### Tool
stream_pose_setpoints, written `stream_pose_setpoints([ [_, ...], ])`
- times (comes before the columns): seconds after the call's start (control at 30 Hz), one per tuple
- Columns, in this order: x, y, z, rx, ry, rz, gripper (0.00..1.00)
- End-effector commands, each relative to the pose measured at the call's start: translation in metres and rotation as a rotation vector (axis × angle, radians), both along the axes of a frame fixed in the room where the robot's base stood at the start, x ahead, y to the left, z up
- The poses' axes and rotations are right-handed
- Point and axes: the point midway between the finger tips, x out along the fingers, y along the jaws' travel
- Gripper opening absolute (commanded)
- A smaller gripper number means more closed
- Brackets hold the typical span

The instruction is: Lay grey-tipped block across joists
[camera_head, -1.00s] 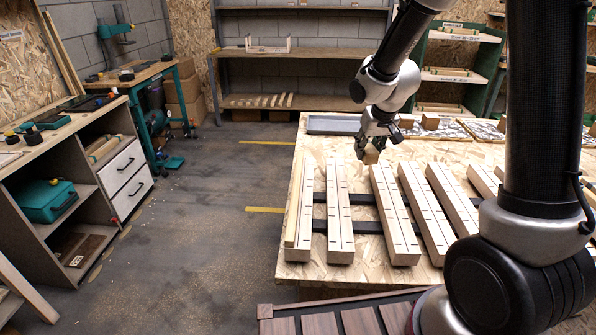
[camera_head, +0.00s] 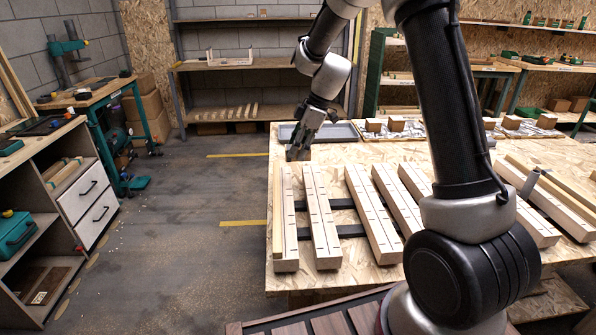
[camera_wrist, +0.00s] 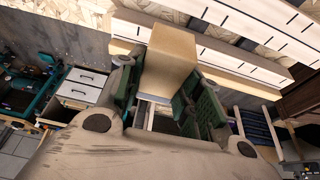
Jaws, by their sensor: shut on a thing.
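My gripper (camera_head: 299,152) is above the far ends of the two leftmost joists in the head view. In the wrist view its green-padded fingers (camera_wrist: 171,108) are shut on a plain tan wooden block (camera_wrist: 170,58). Pale wooden joists with dark marks lie side by side on the table: the leftmost joist (camera_head: 287,225), the second joist (camera_head: 322,220) and the third joist (camera_head: 373,215) are clear to see. My arm hides part of the joists further right.
The joists lie over dark crossbars (camera_head: 346,231) on a chipboard table (camera_head: 345,270). A grey tray (camera_head: 335,131) and several small blocks, one a tan block (camera_head: 373,125), are at the table's back. Open floor (camera_head: 200,230) lies left of the table.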

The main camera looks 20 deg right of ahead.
Motion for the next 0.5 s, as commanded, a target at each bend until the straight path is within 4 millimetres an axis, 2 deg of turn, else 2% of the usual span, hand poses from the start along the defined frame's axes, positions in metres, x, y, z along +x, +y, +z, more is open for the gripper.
stream_pose_setpoints([
  [0.1,0.0,0.0,-0.018,-0.001,0.001,-0.002,0.11],
  [0.27,0.0,-0.001,-0.031,-0.001,0.002,-0.004,0.11],
  [0.4,0.0,-0.001,-0.053,-0.001,0.003,-0.004,0.11],
  [0.5,0.0,-0.001,-0.06,-0.001,-0.001,-0.004,0.11],
])
